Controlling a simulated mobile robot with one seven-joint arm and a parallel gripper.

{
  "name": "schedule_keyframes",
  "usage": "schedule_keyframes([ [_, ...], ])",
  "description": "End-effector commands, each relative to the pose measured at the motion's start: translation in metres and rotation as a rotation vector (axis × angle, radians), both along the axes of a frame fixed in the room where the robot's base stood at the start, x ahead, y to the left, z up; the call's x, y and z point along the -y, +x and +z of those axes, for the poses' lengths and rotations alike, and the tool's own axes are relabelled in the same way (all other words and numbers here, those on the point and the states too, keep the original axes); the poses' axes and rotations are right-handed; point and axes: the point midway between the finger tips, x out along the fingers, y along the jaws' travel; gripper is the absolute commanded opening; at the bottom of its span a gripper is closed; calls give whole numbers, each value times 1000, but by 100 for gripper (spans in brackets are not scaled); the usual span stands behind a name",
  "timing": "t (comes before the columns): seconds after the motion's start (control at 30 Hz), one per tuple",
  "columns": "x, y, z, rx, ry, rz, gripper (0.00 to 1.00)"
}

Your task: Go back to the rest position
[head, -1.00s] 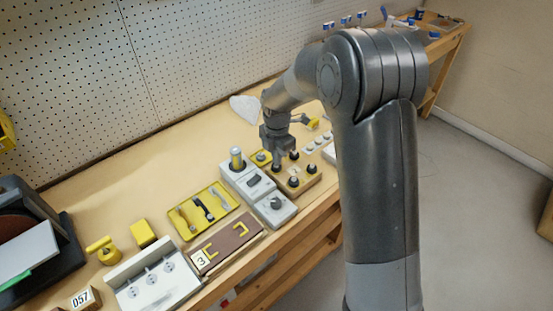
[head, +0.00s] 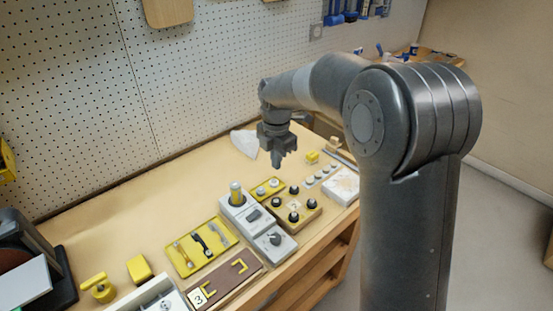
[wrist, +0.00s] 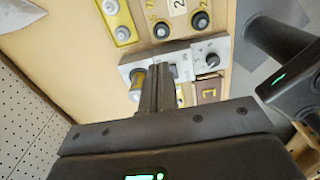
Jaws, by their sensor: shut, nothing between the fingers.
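My gripper (head: 277,160) hangs above the bench in the head view, pointing down, with its fingers closed together and empty. Its shut fingers also show in the wrist view (wrist: 155,90), over the grey switch boxes. In the head view it is clear of the wooden knob block (head: 297,211) and the yellow plate (head: 267,189) below it.
On the bench (head: 130,212) stand grey switch boxes (head: 262,224) with a yellow cylinder (head: 237,194), a yellow handle tray (head: 184,262) and a brown board (head: 240,275). A pegboard wall (head: 190,70) rises behind. The air around my gripper is free.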

Motion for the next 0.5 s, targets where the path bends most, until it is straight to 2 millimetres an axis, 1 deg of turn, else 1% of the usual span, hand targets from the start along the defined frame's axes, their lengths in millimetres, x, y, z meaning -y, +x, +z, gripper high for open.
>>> schedule_keyframes([
  [0.17, 0, 0, 1, 1, 0, -4, 0],
  [0.27, 6, -4, 8, 13, 1, -46, 0],
  [0.37, 19, -15, 23, 38, 5, -156, 0],
  [0.5, 46, -42, 52, 88, 21, -402, 0],
])
